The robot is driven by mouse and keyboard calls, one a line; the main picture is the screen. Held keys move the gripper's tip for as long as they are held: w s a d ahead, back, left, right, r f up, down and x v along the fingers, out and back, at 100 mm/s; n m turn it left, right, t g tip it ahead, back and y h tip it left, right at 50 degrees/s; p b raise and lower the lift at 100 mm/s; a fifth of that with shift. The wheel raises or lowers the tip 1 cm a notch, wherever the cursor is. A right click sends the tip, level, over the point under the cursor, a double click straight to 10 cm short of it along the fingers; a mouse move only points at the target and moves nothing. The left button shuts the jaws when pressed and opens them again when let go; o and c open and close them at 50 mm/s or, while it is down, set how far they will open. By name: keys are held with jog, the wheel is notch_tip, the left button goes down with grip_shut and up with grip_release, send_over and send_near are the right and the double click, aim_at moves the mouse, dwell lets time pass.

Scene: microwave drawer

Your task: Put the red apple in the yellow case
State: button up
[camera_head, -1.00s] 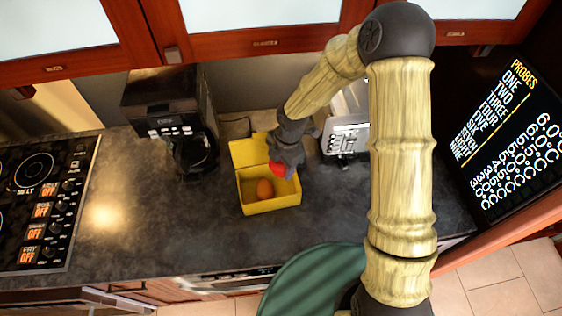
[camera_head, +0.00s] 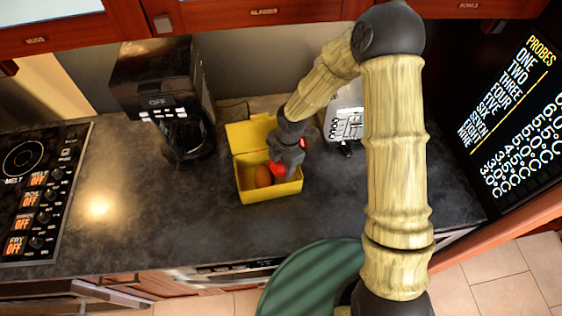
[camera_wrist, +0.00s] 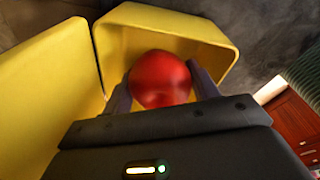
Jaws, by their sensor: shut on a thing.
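The yellow case (camera_head: 268,191) stands open on the dark counter, its lid raised at the back. A brownish-orange round thing (camera_head: 263,176) lies inside it on the left. My gripper (camera_head: 281,168) is at the right part of the case, pointing down, shut on the red apple (camera_head: 277,170). In the wrist view the red apple (camera_wrist: 160,79) sits between the two fingers, in front of the yellow case's wall (camera_wrist: 170,22). The apple is at the case's opening; I cannot tell whether it touches the bottom.
A black coffee maker (camera_head: 160,90) stands left of the case. A silver appliance (camera_head: 344,118) stands to the right, close behind my arm. A stove top (camera_head: 40,190) is at the far left. The counter in front of the case is clear.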

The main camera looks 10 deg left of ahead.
jog(key=shift+f+b, duration=0.85)
jog(key=shift+f, duration=0.65)
jog(key=shift+w+f, duration=0.1)
jog(key=shift+f, duration=0.15)
jog(key=shift+d, duration=0.1)
jog(key=o, duration=1.2)
jog(key=shift+o, duration=0.2)
jog(key=shift+s, duration=0.2)
jog(key=shift+w+r, duration=0.1)
